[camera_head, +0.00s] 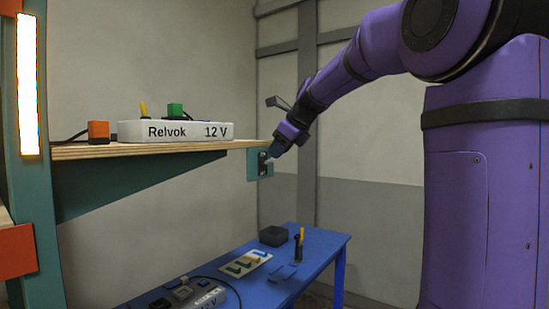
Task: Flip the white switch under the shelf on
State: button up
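A teal plate (252,165) is mounted just below the right end of the wooden shelf (90,150). It carries a small dark panel (262,168). A small pale bit shows at the panel's right edge, too small to tell whether it is the white switch or which way it is set. My gripper (271,154) reaches in from the upper right, pointing down and left. Its tip overlaps the upper right of the panel in this view. I cannot tell whether it touches, or whether its fingers are open or shut.
A white box labelled "Relvok 12 V" (175,131), with a green block (175,110) on it, and an orange block (98,131) stand on the shelf. Below, a blue table (318,250) holds a dark box (273,236) and a white card (246,265). A teal bracket (120,180) supports the shelf.

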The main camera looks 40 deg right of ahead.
jog(key=v, duration=0.6)
jog(key=shift+s+r, duration=0.25)
jog(key=s+a+f+n+g, duration=0.1)
jog(key=s+a+f+n, duration=0.4)
jog(key=s+f+n, duration=0.2)
jog(key=s+a+f+n+g+h, duration=0.1)
jog(key=s+a+f+n, duration=0.5)
jog(key=s+n, duration=0.5)
jog(key=s+a+f+n+g, duration=0.1)
jog(key=s+a+f+n, duration=0.4)
jog(key=s+f+n, duration=0.3)
jog(key=s+n, duration=0.1)
jog(key=n, duration=0.2)
jog(key=shift+a+f+n+h, duration=0.3)
jog(key=shift+a+n, duration=0.05)
jog(key=shift+n, duration=0.05)
